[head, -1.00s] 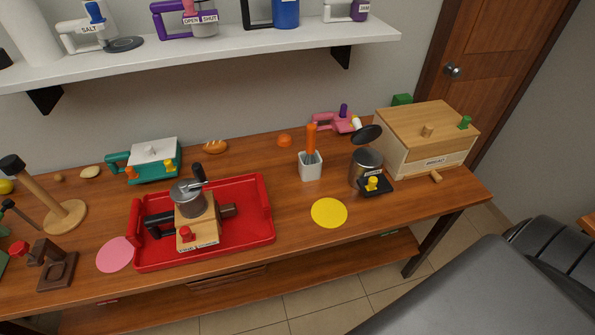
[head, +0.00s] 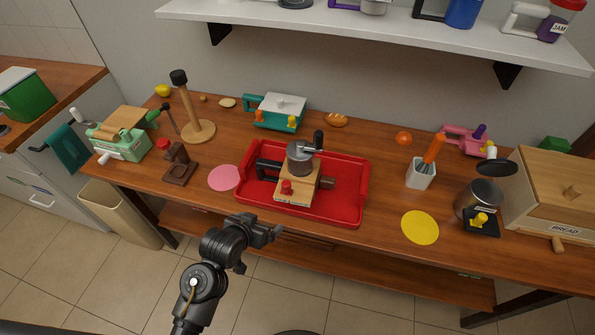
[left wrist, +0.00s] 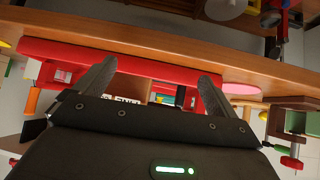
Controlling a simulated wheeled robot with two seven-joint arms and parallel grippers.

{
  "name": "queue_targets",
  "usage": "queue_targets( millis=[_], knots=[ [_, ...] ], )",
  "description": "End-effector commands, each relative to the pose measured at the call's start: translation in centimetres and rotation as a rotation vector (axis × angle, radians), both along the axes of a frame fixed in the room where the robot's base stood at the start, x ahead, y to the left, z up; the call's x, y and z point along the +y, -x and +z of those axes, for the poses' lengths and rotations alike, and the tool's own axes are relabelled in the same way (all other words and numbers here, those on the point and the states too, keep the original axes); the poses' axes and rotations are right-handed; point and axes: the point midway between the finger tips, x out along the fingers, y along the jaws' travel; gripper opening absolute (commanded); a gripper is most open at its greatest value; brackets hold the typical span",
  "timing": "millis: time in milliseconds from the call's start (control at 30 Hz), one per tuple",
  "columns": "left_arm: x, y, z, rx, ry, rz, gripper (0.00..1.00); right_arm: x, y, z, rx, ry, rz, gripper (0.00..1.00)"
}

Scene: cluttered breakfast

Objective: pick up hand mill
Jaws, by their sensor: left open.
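The hand mill (head: 297,188) stands upright on the red tray (head: 346,205). It has a light wooden base with a red knob, a grey metal bowl, a dark crank on top and a dark handle to its left. My left gripper (head: 270,233) is open and empty, in front of the table's front edge, below and left of the mill in the head view. In the left wrist view my open fingers (left wrist: 156,72) point at the red tray wall (left wrist: 150,60); the mill is hard to make out there. My right gripper is not in view.
A pink disc (head: 224,178) lies left of the tray and a yellow disc (head: 420,227) right of it. A dark brown stand (head: 179,166) is farther left. A teal box (head: 277,112) stands behind the tray. A white utensil cup (head: 421,174) stands to the right.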

Motion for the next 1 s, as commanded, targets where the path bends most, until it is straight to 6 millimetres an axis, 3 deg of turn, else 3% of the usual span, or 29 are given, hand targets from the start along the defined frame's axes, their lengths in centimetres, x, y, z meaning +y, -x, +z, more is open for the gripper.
queue_targets(
  millis=[33, 100, 300, 400, 600, 1000],
  knots=[
    [-0.8, -1.2, 3.4, -0.058, 0.016, -0.01, 0.96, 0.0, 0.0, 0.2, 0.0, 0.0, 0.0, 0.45],
    [-2.4, -3.3, 6.4, -0.135, 0.041, -0.036, 0.96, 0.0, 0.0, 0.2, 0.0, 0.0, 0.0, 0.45],
    [-6.3, -7.4, 12.7, -0.306, 0.098, -0.1, 0.96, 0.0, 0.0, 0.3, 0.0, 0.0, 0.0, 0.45],
    [-7.2, -8.2, 14.3, -0.347, 0.112, -0.117, 0.96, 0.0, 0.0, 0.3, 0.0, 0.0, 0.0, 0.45],
    [-7.6, -8.8, 14.5, -0.356, 0.115, -0.12, 0.96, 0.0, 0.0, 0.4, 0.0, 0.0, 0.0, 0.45],
    [-9.6, -12.9, 12.5, -0.355, 0.114, -0.119, 0.96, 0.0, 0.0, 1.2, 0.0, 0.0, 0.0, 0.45]
  ],
)
